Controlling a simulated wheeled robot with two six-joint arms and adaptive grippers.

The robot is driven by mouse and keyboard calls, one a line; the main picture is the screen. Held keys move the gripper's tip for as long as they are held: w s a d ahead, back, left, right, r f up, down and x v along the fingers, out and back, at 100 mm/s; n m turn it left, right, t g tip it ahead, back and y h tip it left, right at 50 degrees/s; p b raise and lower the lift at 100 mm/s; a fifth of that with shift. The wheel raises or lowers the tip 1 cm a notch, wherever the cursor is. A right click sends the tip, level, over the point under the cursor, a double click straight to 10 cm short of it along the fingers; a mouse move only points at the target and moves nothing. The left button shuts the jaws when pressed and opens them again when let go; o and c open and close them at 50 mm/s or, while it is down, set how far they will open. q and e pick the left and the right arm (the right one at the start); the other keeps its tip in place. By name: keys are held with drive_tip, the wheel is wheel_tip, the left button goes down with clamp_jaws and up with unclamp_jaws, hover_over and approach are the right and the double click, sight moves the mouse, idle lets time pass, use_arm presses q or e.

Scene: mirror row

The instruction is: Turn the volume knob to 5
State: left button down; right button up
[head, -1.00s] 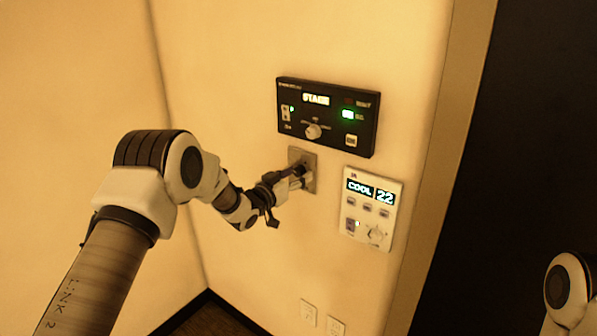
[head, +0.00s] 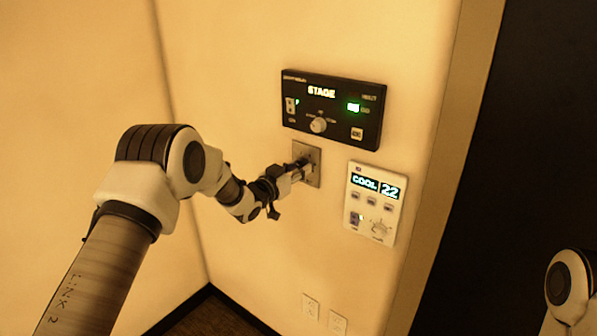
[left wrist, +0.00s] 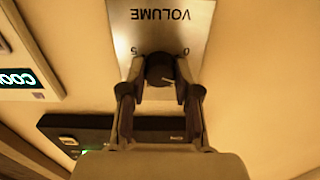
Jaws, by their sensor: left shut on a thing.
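The volume knob (left wrist: 160,70) is a dark round knob on a grey metal plate (left wrist: 190,25) marked VOLUME, which shows upside down in the left wrist view. Small scale marks sit at either side of the knob; a pale line shows on it, but I cannot tell its exact setting. My left gripper (left wrist: 160,92) is shut on the knob, one finger at each side. In the head view my left gripper (head: 302,168) reaches the plate (head: 314,174) on the wall and hides most of the knob. Of my right arm only a link shows at the lower right; its gripper is out of view.
A black STAGE panel (head: 345,88) with a green light and a white knob (head: 318,125) is just above the plate. A white COOL 22 thermostat (head: 374,200) is to the lower right. Wall switches (head: 311,307) are low down. A dark opening lies to the right.

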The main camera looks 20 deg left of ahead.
use_arm(q)
drive_tip(key=shift+f+n+b, duration=0.2)
drive_tip(key=shift+n+b, duration=16.3)
drive_tip(key=shift+b, duration=2.2)
drive_tip(key=c, duration=0.8)
unclamp_jaws()
drive_tip(key=shift+r, duration=0.1)
